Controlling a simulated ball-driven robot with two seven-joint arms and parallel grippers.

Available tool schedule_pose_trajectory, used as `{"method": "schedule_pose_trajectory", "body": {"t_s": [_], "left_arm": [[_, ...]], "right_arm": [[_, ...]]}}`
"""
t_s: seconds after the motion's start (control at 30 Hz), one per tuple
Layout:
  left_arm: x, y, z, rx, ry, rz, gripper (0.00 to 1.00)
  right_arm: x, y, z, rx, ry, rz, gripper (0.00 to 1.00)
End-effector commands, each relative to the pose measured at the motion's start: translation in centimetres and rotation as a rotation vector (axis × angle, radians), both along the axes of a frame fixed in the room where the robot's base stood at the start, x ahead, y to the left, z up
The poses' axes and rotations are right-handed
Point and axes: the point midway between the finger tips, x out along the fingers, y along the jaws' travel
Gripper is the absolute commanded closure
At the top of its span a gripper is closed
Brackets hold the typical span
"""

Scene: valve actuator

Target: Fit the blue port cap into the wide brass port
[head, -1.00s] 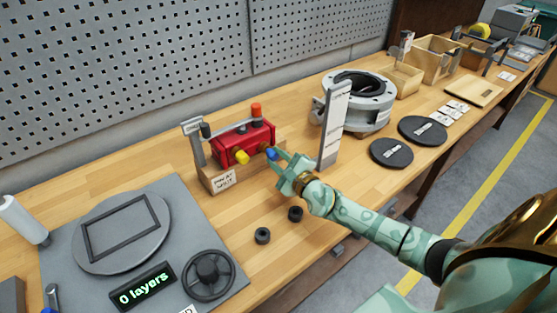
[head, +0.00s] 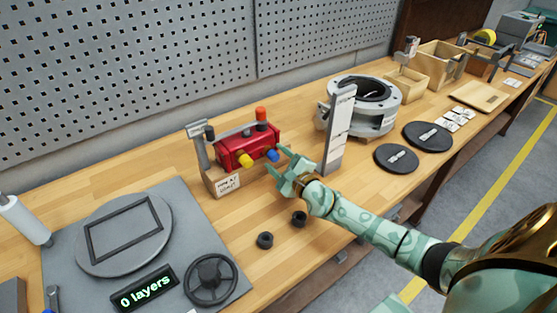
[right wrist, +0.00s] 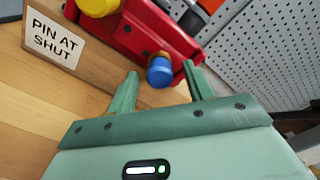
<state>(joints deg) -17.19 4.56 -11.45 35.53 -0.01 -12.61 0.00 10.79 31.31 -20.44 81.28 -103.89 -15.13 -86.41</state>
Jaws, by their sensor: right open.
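The blue port cap (head: 272,155) sits at a brass port on the front of the red valve actuator (head: 248,151). In the right wrist view the cap (right wrist: 160,73) sticks out, with a bit of the brass port (right wrist: 158,55) showing behind it. The port's mouth is hidden, so I cannot tell how deep the cap sits. My right gripper (head: 276,163) is open and just in front of the cap. In the right wrist view its fingers (right wrist: 161,72) stand on either side of the cap, with gaps between. A yellow cap (head: 245,160) is on the actuator to the left. My left gripper is not in view.
The actuator rests on a wooden stand with a "PIN AT SHUT" label (head: 228,185). An upright grey sign (head: 338,130) stands right of my gripper. Two black rings (head: 265,240) lie in front. A grey mat with a handwheel (head: 211,280) is at left.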

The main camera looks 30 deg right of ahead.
Motion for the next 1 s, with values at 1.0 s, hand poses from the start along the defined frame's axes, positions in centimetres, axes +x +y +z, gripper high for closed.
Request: {"method": "schedule_pose_trajectory", "body": {"t_s": [1.0], "left_arm": [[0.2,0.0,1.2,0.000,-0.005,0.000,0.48]], "right_arm": [[-16.3,-1.3,0.0,0.000,0.000,0.000,0.48]]}}
